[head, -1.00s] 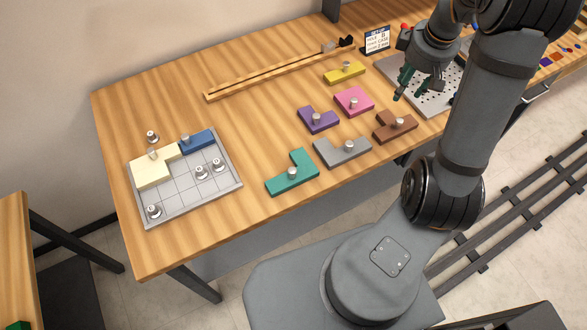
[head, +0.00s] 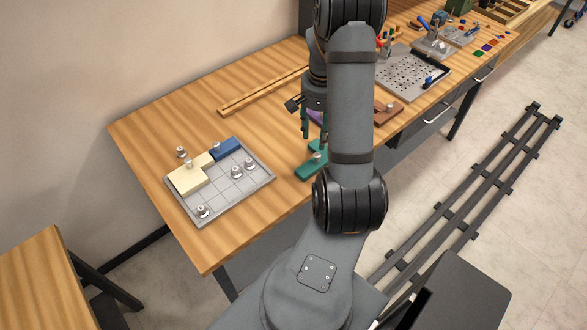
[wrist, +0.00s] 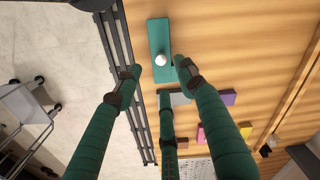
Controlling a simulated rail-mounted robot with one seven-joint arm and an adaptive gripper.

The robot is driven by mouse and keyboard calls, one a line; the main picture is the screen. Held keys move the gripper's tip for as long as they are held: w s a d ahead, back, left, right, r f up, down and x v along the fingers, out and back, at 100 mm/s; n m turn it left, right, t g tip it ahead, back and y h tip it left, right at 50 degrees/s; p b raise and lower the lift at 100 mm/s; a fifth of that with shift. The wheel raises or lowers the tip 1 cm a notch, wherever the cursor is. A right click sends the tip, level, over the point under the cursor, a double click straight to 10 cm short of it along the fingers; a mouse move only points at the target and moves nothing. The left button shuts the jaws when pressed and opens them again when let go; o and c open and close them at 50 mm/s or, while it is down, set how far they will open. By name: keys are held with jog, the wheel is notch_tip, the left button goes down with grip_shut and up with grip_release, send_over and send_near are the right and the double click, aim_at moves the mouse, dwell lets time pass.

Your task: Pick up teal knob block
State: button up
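The teal knob block (head: 307,171) lies near the table's front edge in the head view, partly hidden by my arm. In the wrist view the teal block (wrist: 156,37) shows at the top centre, with its pale round knob (wrist: 160,60) near the end closest to my fingers. My gripper (head: 308,131) hangs above and just behind the block in the head view.
Grey (wrist: 180,98), purple (wrist: 228,97) and other blocks lie close by. A perforated plate (head: 411,72) is at the right. Bare table surrounds the tray.

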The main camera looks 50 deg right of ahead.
jog(key=m, duration=0.1)
jog(key=d+m, duration=0.1)
jog(key=m, duration=0.1)
jog(key=shift+s+f, duration=0.1)
jog(key=shift+s, duration=0.05)
jog(key=shift+f+m, duration=0.1)
jog(key=shift+m, duration=0.5)
jog(key=shift+a+f, duration=0.15)
jog(key=shift+f, duration=0.15)
send_over(317, 155)
notch_tip(317, 155, down, 4)
jog(key=shift+s+f+p, duration=0.1)
jog(key=shift+p, duration=0.35)
jog(key=shift+f+p, duration=0.4)
jog(key=shift+f, duration=0.1)
jog(key=shift+f+p, duration=0.75)
jog(key=shift+f, duration=1.4)
jog(key=c, duration=0.3)
grip_shut()
